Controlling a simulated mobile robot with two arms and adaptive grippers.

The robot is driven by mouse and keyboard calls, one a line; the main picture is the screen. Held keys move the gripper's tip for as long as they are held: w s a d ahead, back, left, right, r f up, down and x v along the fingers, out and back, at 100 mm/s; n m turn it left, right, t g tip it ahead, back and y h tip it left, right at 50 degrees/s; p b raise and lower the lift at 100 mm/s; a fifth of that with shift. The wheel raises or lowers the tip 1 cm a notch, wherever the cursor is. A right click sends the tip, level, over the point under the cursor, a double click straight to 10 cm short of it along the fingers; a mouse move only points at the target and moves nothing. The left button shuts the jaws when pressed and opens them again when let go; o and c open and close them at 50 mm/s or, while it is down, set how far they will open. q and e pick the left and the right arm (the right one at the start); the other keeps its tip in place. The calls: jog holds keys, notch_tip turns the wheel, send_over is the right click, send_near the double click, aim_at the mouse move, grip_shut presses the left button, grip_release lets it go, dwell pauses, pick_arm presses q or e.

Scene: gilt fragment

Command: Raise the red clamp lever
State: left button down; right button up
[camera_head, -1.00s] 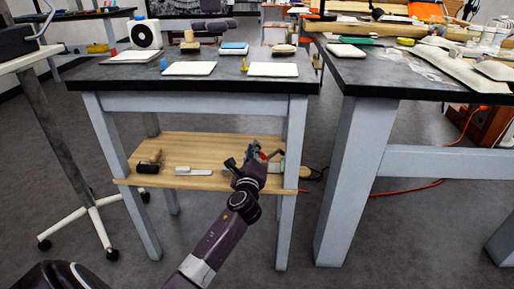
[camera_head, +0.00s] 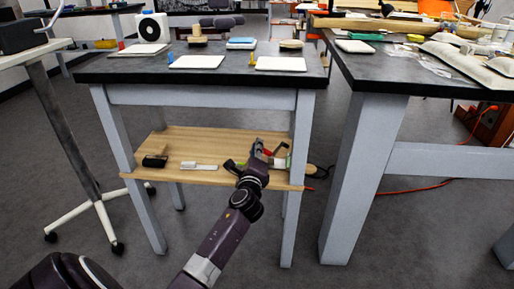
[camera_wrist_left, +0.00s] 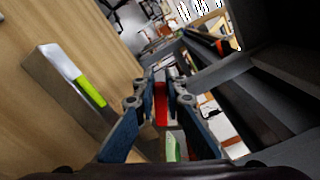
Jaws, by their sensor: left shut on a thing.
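The red clamp lever (camera_wrist_left: 161,103) shows in the left wrist view between the two fingers of my left gripper (camera_wrist_left: 162,80). The fingers are shut on it. In the head view my left gripper (camera_head: 260,148) is at the right end of the wooden shelf under the workbench. A small red part of the lever (camera_head: 281,148) shows just right of the fingers there. The clamp's body is mostly hidden by my gripper and wrist. My right gripper is not in view.
The wooden shelf (camera_head: 225,145) also holds a dark-headed tool (camera_head: 154,162) and a pale block (camera_head: 199,165) on its left. The workbench top (camera_head: 130,70) hangs above, with grey legs (camera_head: 299,130) close to my gripper. A second bench (camera_head: 380,85) stands at the right.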

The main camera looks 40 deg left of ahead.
pick_arm(q)
jog(key=c, duration=2)
grip_release()
jog(key=shift+f, duration=0.1)
jog(key=shift+o, duration=0.2)
jog(key=shift+s, duration=0.1)
jog(key=v, duration=1.2)
